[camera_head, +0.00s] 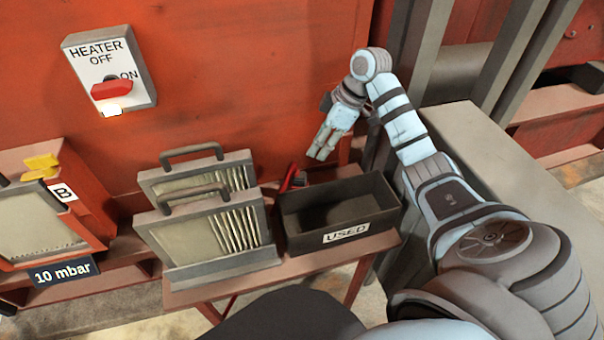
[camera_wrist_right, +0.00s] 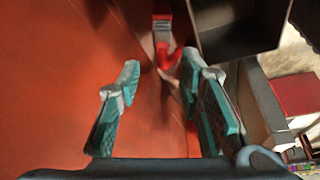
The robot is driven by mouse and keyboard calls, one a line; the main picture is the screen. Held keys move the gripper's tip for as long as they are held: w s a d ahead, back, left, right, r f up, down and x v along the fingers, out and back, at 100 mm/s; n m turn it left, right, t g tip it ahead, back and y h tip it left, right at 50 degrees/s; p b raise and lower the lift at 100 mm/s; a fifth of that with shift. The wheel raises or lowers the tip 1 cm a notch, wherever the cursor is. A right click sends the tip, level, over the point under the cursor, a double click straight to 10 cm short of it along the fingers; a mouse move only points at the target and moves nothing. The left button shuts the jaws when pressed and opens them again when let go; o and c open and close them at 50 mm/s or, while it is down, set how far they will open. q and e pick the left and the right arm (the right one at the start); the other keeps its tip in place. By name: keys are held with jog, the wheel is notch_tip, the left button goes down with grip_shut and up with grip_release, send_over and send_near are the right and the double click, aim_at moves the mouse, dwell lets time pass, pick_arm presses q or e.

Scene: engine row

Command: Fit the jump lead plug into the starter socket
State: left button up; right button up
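A red and dark thing (camera_head: 290,178), which looks like the jump lead plug, lies at the back left of the black bin. In the right wrist view a red and grey thing (camera_wrist_right: 162,30), likely the same plug, shows beyond the fingertips. My right gripper (camera_head: 320,152) points down in front of the red panel, above and to the right of the plug. In the right wrist view my right gripper (camera_wrist_right: 163,78) is open with nothing between its fingers. I cannot make out a starter socket in either view. My left gripper is not in view.
A black bin (camera_head: 341,231) marked USED stands on a small reddish table, beside filter panels (camera_head: 206,237) with handles. A heater switch (camera_head: 109,70) is on the red wall. A filter housing (camera_head: 62,205) marked B is at left. A grey bench (camera_head: 490,160) is at right.

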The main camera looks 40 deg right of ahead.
aim_at(300, 174)
jog(key=b+x, duration=0.2)
jog(key=x, duration=0.6)
jog(key=shift+f, duration=0.15)
jog(key=b+x, duration=0.1)
jog(key=x, duration=0.4)
jog(key=shift+a+f, duration=0.1)
jog(key=shift+f, duration=0.1)
jog(key=shift+s+r, duration=0.1)
grip_shut()
